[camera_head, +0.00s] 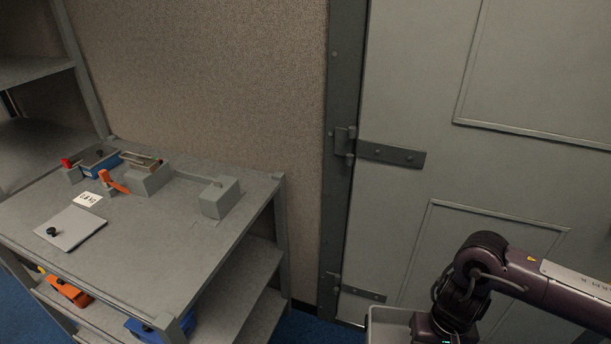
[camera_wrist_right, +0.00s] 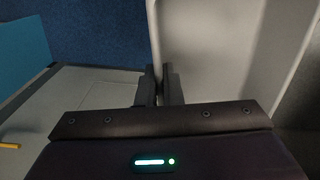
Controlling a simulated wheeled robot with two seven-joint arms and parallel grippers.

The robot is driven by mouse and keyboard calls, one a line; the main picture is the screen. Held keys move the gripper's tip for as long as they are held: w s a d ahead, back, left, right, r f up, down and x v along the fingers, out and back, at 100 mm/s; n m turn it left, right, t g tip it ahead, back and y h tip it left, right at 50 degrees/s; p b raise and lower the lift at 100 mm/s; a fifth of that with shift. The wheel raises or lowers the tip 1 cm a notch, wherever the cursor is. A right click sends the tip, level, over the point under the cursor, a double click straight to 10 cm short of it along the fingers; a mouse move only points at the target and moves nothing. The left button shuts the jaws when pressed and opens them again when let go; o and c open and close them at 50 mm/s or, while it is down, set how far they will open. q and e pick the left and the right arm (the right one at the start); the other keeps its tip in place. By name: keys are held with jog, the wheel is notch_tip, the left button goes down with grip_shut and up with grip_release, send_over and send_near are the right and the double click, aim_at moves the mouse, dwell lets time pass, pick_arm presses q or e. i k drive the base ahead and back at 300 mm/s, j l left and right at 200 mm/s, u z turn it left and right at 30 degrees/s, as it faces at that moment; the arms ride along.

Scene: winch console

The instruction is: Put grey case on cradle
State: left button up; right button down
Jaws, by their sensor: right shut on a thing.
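My right gripper (camera_wrist_right: 158,88) is shut on the edge of a light grey thing (camera_wrist_right: 215,45), which I take to be the grey case. Its pale wall fills the right of the wrist view. In the head view a part of the grey case (camera_head: 388,322) shows at the bottom edge, beside my right wrist; the rest is cut off. The right fingertips are hidden there. On the console stand a grey block with a metal-topped fitting (camera_head: 148,178) and a plain grey block (camera_head: 220,198). I cannot tell which part is the cradle. My left gripper is out of view.
The console top (camera_head: 150,255) also bears a blue box (camera_head: 100,163), an orange lever (camera_head: 115,184), a label (camera_head: 88,199) and a flat plate (camera_head: 75,230) with a black knob. Orange (camera_head: 68,291) and blue (camera_head: 146,331) things lie below. A grey door (camera_head: 400,220) stands behind my right arm.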

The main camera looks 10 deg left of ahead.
aim_at(186, 195)
jog(key=i+l+u, duration=0.15)
jog(key=u, duration=0.25)
jog(key=i+l+u, duration=0.1)
jog(key=l+u, duration=0.15)
jog(key=u, duration=0.15)
jog(key=i+l+u, duration=0.1)
jog(key=l+u, duration=0.2)
jog(key=u, duration=0.15)
jog(key=l+u, duration=0.25)
jog(key=u, duration=0.15)
jog(key=l+u, duration=0.4)
jog(key=j, duration=0.1)
